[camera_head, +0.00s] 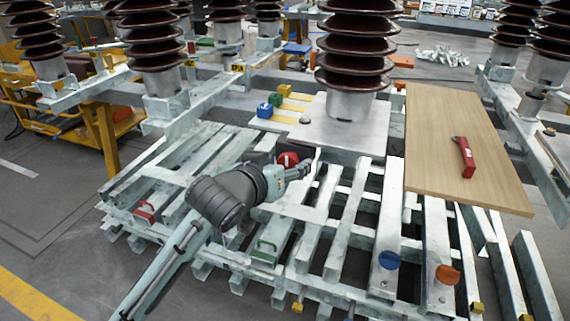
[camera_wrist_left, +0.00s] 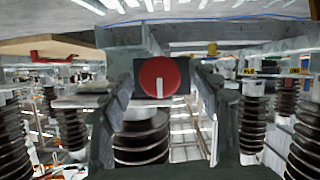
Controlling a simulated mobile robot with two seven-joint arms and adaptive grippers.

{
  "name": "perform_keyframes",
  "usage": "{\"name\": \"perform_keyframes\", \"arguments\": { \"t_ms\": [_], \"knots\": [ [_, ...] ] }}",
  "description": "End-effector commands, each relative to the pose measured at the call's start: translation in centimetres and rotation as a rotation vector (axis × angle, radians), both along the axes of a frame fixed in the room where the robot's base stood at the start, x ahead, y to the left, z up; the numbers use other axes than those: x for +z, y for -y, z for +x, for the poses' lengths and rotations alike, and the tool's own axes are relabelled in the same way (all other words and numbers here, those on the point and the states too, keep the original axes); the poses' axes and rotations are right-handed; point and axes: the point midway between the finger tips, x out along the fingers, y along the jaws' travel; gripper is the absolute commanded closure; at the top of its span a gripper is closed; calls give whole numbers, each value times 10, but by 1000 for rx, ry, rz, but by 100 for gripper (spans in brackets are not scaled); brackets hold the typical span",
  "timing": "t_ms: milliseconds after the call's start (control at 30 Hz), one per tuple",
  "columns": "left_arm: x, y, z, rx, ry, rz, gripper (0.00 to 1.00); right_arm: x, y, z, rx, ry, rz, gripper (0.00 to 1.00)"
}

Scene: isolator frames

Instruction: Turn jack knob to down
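A round red knob (camera_head: 287,159) with a white mark sits on a dark block beside my left gripper (camera_head: 299,171) in the head view. In the left wrist view the red knob (camera_wrist_left: 159,77) faces the camera, and its white line runs from the middle to the picture's lower edge of the knob. The wrist picture appears upside down. My left gripper (camera_wrist_left: 158,105) is open, with one finger to each side of the knob in that view. I cannot tell whether the fingers touch it. My right gripper is not in view.
A wooden board (camera_head: 450,130) with a red handle (camera_head: 464,156) lies at the right. A blue knob (camera_head: 389,260) and an orange knob (camera_head: 447,274) sit on the metal beams at the front right. Tall brown insulators (camera_head: 357,50) stand behind.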

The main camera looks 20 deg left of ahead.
Motion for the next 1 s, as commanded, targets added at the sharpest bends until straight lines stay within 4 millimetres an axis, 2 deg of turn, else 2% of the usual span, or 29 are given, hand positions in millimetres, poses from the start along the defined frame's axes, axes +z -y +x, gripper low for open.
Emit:
{"name": "perform_keyframes", "arguments": {
  "t_ms": [267,700,867,1000],
  "knots": [
    [8,0,1,1,6,-1,39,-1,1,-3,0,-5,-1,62],
    [85,0,1,0,7,-2,39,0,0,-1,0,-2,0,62],
    [99,0,0,0,4,-1,39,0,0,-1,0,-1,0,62],
    [101,0,0,0,0,-1,39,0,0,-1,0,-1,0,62]
  ]
}}
